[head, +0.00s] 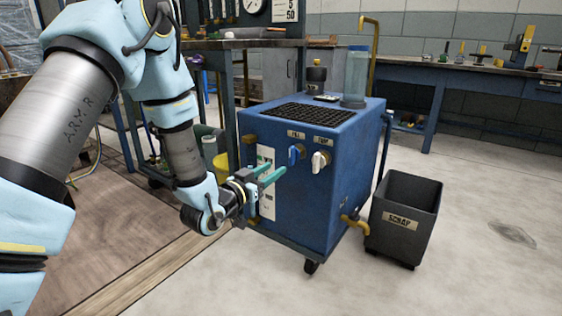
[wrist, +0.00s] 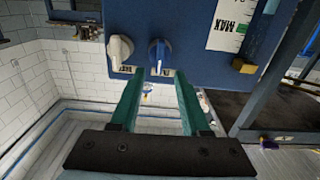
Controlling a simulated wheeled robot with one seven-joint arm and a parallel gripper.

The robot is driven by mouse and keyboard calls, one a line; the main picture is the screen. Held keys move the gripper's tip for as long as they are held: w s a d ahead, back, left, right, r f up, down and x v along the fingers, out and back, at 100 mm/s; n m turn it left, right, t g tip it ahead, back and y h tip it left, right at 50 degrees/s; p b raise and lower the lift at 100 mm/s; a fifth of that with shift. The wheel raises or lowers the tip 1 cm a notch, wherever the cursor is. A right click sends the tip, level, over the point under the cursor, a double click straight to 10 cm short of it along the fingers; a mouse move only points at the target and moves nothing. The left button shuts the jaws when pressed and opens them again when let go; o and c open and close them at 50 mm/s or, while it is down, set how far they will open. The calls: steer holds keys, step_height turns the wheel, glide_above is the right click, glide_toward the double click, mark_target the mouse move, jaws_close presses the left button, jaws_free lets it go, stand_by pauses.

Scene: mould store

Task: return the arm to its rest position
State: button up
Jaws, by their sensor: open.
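My gripper (head: 269,174) is open and empty, with two green fingers, just in front of the blue wheeled cabinet (head: 345,190). The fingers also show in the wrist view (wrist: 162,90), apart from each other with nothing between them. The blue knob (head: 296,153) and the white knob (head: 319,161) sit on the cabinet's front, beyond the fingertips. In the wrist view the blue knob (wrist: 160,56) is ahead of the gap between the fingers, and the white knob (wrist: 120,50) is left of it. A clear gap between fingertips and knobs shows in the head view.
A black scrap bin (head: 403,215) stands right of the cabinet. A brass tap (head: 355,222) sticks out low on its side. A clear cylinder (head: 356,75) stands on top. A workbench (head: 470,80) runs along the back wall. The floor at the front right is free.

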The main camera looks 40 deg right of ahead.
steer(key=shift+v, duration=1.1)
steer(key=w+a+n+t+y, duration=0.3)
steer(key=w+a+y, duration=0.3)
steer(key=w+a, duration=0.5)
steer(key=w+a+n+y+p, duration=0.1)
steer(key=a+n+y, duration=0.15)
steer(key=a, duration=0.65)
steer(key=w+a+n+y, duration=0.2)
steer(key=a+y, duration=0.2)
steer(key=a, duration=0.4)
steer(key=s+a+r+n+g+y+p, duration=0.1)
steer(key=s+a+n+g+y, duration=0.15)
steer(key=s+a, duration=0.6)
steer(key=s+a+r+n+g+y, duration=0.25)
steer(key=s+a+n, duration=0.2)
steer(key=a, duration=0.65)
step_height(320, 180, up, 37)
steer(key=g+p, duration=0.1)
steer(key=p, duration=3.7)
steer(key=shift+s+d+m, duration=0.15)
steer(key=shift+m, duration=0.3)
